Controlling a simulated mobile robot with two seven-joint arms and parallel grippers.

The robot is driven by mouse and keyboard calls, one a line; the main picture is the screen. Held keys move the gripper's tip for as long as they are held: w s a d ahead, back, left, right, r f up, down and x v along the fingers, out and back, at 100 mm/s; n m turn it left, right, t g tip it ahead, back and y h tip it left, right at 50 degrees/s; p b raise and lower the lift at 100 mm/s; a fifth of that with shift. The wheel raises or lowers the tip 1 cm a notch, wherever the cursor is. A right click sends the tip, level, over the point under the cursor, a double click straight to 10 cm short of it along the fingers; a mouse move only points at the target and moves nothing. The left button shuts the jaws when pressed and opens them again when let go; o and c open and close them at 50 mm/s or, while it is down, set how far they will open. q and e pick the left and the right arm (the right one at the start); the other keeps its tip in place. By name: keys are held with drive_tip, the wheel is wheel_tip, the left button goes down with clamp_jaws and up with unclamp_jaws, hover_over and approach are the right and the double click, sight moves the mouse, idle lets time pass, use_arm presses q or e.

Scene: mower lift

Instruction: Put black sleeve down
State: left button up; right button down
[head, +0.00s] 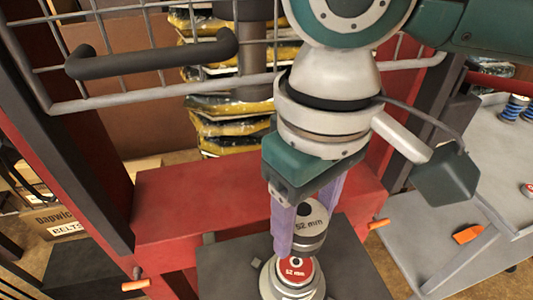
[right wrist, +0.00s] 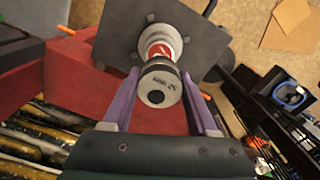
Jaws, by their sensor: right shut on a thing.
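The black sleeve (head: 311,238) has a grey top marked "52 mm" and stands roughly upright between the purple fingers of my right gripper (head: 305,228). My right gripper is shut on it. In the right wrist view the sleeve (right wrist: 162,88) shows its grey end with a dark hole, between both fingers (right wrist: 160,103). Just below it in the head view is a metal piece with a red "52 mm" label (head: 295,270), on a dark square plate (head: 355,265). I cannot tell whether sleeve and red-labelled piece touch. My left gripper is not in view.
A red beam (head: 190,200) runs behind the plate. A wire cage with a black handle (head: 150,54) stands at the upper left. A grey cart (head: 430,228) with an orange object (head: 468,235) is at the right. Yellow-and-black packages (head: 225,125) are stacked behind.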

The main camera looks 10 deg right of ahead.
sight(306, 216)
drive_tip(key=shift+f+b, duration=0.35)
drive_tip(key=shift+f, duration=3.1)
drive_tip(key=shift+f, duration=0.15)
drive_tip(key=shift+c, duration=0.9)
unclamp_jaws()
wheel_tip(306, 216, up, 12)
drive_tip(key=shift+r+p, duration=0.15)
drive_tip(key=shift+p, duration=0.5)
drive_tip(key=s+a+f+n+t+y, duration=0.1)
drive_tip(key=s+a+f+y, duration=0.1)
drive_tip(key=s+a+y, duration=0.4)
drive_tip(key=s+d+f+m+t+h, duration=0.1)
drive_tip(key=s+d+f+m+h, duration=0.1)
drive_tip(key=d, duration=0.5)
drive_tip(key=s+d+f+m+t+h, duration=0.1)
drive_tip(key=s+d+f+h, duration=0.1)
drive_tip(key=d, duration=0.6)
drive_tip(key=shift+s+d+m+t+h, duration=0.2)
drive_tip(key=shift+s+m+t+h, duration=0.15)
drive_tip(key=shift+s+h, duration=0.65)
drive_tip(key=shift+s+f, duration=0.1)
